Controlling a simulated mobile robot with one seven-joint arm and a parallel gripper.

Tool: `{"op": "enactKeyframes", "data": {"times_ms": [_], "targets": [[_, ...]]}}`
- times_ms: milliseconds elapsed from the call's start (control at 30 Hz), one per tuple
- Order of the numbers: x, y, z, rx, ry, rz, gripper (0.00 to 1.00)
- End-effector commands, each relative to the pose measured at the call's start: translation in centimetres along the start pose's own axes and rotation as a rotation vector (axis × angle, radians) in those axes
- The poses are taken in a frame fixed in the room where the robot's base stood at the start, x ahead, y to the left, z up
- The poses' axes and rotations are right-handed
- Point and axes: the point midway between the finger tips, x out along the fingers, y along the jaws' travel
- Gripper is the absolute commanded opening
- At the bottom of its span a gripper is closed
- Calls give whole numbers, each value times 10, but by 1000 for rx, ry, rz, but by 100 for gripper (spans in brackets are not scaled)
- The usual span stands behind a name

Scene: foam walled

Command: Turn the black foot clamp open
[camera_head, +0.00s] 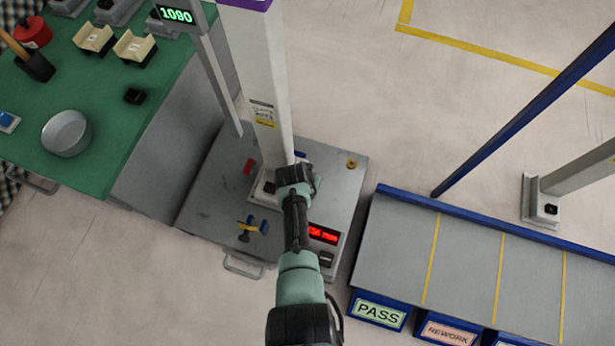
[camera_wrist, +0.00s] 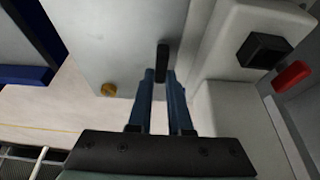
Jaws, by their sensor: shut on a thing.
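The black foot clamp (camera_wrist: 162,59) shows in the wrist view as a narrow upright bar on the grey plate, beside the light column foot (camera_wrist: 220,100). My gripper (camera_wrist: 160,76) has its two blue fingers closed around the lower end of this bar. In the head view my gripper (camera_head: 297,174) is over the grey base plate (camera_head: 215,195), just right of the column (camera_head: 262,110). My arm hides the clamp there. How far the clamp is turned cannot be told.
A black square cap (camera_wrist: 263,51) and a red lever (camera_wrist: 292,75) lie to the right in the wrist view. A brass knob (camera_wrist: 108,90) is on the plate's edge. A blue-and-yellow handle (camera_head: 248,228) and red display (camera_head: 323,234) flank my arm. A sorting bench (camera_head: 400,240) stands right.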

Motion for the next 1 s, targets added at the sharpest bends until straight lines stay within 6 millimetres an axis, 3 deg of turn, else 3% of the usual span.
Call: {"op": "enactKeyframes", "data": {"times_ms": [400,433,600,1000], "targets": [[0,0,1,10,-4,3,0],[0,0,1,10,-4,3,21],[0,0,1,9,-3,3,48],[-9,0,-1,7,-1,2,48]]}}
